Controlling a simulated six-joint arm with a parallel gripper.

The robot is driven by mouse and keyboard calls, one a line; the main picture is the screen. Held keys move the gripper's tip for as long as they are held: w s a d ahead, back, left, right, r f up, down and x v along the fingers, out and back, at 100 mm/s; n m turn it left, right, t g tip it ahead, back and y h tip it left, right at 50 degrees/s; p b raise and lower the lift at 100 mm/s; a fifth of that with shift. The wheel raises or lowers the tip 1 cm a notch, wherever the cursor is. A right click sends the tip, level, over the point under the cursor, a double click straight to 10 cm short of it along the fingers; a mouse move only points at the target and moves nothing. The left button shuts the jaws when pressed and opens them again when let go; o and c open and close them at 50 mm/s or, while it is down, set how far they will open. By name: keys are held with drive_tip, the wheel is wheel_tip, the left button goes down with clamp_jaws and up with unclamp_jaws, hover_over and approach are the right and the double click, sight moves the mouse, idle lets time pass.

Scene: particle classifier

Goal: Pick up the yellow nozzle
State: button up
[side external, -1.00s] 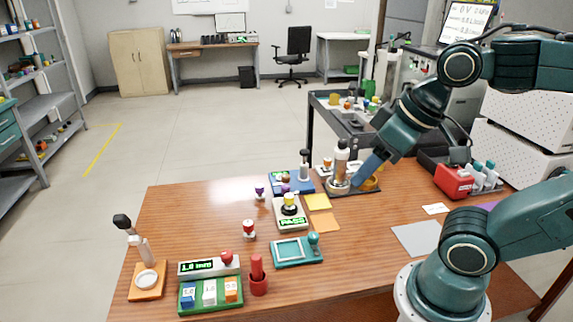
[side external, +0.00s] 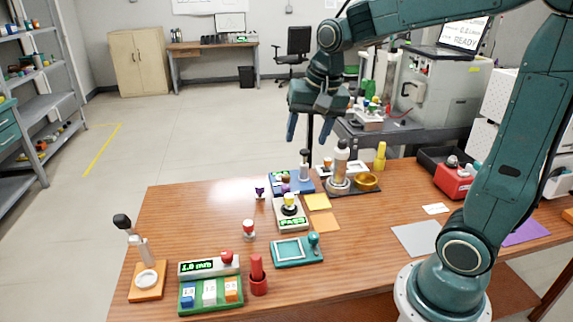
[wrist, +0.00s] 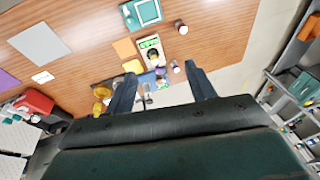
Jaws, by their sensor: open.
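A tall yellow piece with a narrower top, which looks like the yellow nozzle (side external: 381,156), stands upright at the back of the wooden table, behind a gold bowl (side external: 367,181). My gripper (side external: 309,132) is open and empty, raised above the far edge of the table, left of the yellow piece and apart from it. In the wrist view, my gripper's two fingers (wrist: 160,67) are spread with nothing between them. The gold bowl also shows there (wrist: 102,91), left of the fingers. A small yellow-topped piece (side external: 290,199) sits on the "PASS" device (side external: 292,223).
A tall bottle-like device (side external: 340,165) stands left of the gold bowl. A red device (side external: 455,182) is at the right. Yellow (side external: 317,201) and orange (side external: 325,223) squares and a teal frame (side external: 297,252) lie mid-table. A dark cart (side external: 352,137) stands behind. The table's front middle is clear.

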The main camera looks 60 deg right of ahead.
drive_tip(key=w+d+f+m+g, duration=0.2)
drive_tip(key=w+d+f+m, duration=0.45)
drive_tip(key=w, duration=0.25)
drive_tip(key=m+g, duration=0.1)
drive_tip(key=m, duration=0.5)
approach(289, 196)
drive_tip(key=shift+n+y, duration=0.25)
drive_tip(key=shift+y, duration=0.05)
drive_tip(key=shift+d+f, duration=0.15)
drive_tip(key=shift+f, duration=1.35)
drive_tip(key=shift+d+f, duration=0.1)
drive_tip(key=shift+f, duration=1.45)
drive_tip(key=shift+f, duration=0.1)
drive_tip(key=shift+w+d+f, duration=0.1)
drive_tip(key=shift+f, duration=2.35)
drive_tip(key=shift+c, duration=0.2)
drive_tip(key=c, duration=1.1)
drive_tip(key=shift+r, duration=0.1)
drive_tip(key=shift+c, duration=0.2)
